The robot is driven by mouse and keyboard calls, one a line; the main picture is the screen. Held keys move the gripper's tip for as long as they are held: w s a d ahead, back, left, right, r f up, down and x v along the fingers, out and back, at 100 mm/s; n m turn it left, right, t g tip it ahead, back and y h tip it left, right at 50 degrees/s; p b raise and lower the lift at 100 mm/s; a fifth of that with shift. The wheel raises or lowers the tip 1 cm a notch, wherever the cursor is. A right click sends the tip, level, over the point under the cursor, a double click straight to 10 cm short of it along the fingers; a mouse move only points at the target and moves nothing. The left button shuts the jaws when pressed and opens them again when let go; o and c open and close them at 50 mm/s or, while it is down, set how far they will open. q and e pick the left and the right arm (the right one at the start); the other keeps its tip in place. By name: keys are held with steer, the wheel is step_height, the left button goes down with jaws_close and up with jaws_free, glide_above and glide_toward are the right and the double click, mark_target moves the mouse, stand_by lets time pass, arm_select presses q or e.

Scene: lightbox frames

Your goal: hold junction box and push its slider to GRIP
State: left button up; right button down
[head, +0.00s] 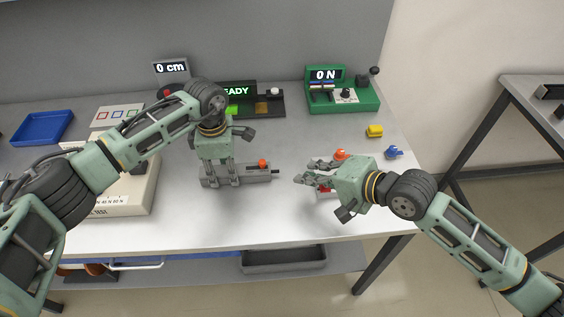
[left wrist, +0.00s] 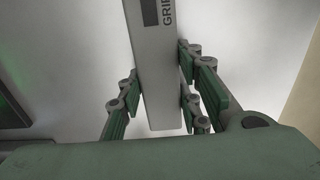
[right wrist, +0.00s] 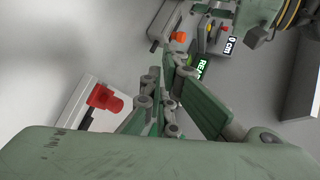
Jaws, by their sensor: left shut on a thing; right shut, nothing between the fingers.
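The junction box (head: 250,176) is a long grey block with an orange slider (head: 263,164) on top. It lies along the table, at or just above the surface; I cannot tell which. My left gripper (head: 222,182) comes down from above and is shut on the box's left part. The left wrist view shows the box (left wrist: 155,75) between the fingers, with the lettering GRIP along it. My right gripper (head: 304,172) is shut and empty, apart from the box's right end. The right wrist view shows the orange slider (right wrist: 178,37) beyond its fingertips.
A red knob (right wrist: 105,98) on a white base is close to my right gripper. A yellow block (head: 375,131) and a blue piece (head: 393,152) lie at right. A green "0 N" device (head: 360,98) and READY display (head: 238,90) stand behind. The table front is clear.

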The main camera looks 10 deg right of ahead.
mark_target(266, 163)
steer(key=x, duration=0.6)
steer(key=shift+r, duration=0.1)
steer(key=shift+w+a, duration=1.35)
steer(key=shift+w, duration=0.1)
steer(key=shift+a, duration=0.1)
steer(key=shift+a, duration=1.55)
steer(key=shift+d, duration=0.1)
steer(key=s+d, duration=0.3)
steer(key=shift+s+d, duration=0.1)
steer(key=shift+s, duration=0.05)
steer(key=v, duration=0.9)
steer(key=shift+r, duration=0.2)
